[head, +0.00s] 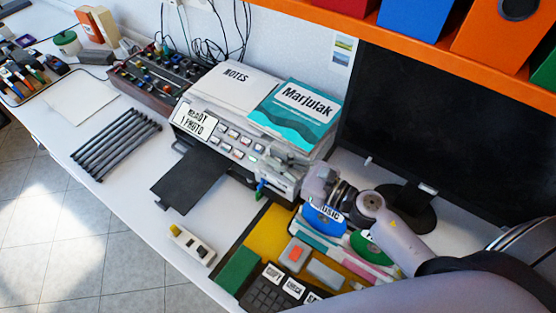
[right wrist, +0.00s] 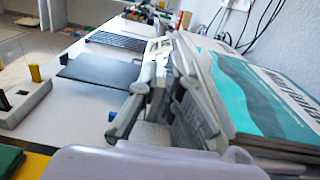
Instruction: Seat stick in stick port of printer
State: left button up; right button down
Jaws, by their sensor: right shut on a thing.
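The printer (head: 222,135) stands on the desk with its dark output tray (head: 185,182) out in front. My right gripper (head: 279,163) is at the printer's front right corner. It also shows in the right wrist view (right wrist: 160,75), close beside the printer's side. Its fingers are shut, but the thing between them is mostly hidden. A small blue piece (head: 261,188) shows just below the fingers at the printer's front; I take it for the stick. I cannot tell whether it sits in a port. My left gripper is not in view.
A white block (head: 197,248) with a yellow piece (head: 176,230) lies in front. Discs, a keypad (head: 268,292) and coloured pads lie at the lower right. A black monitor (head: 450,140) stands behind my arm. Notes and a teal book (head: 300,115) lie on the printer.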

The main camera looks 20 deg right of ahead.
jog(key=shift+f+b, duration=0.25)
jog(key=shift+b, duration=0.05)
jog(key=c, duration=1.8)
grip_release()
jog(key=shift+r, duration=0.1)
jog(key=shift+o, duration=0.2)
jog(key=shift+r+p, duration=0.15)
jog(key=shift+p, duration=0.15)
jog(key=shift+s+d, duration=0.25)
jog(key=b+v, duration=0.4)
jog(key=v, duration=0.7)
jog(key=shift+s+b, duration=0.2)
jog(key=shift+b, duration=0.15)
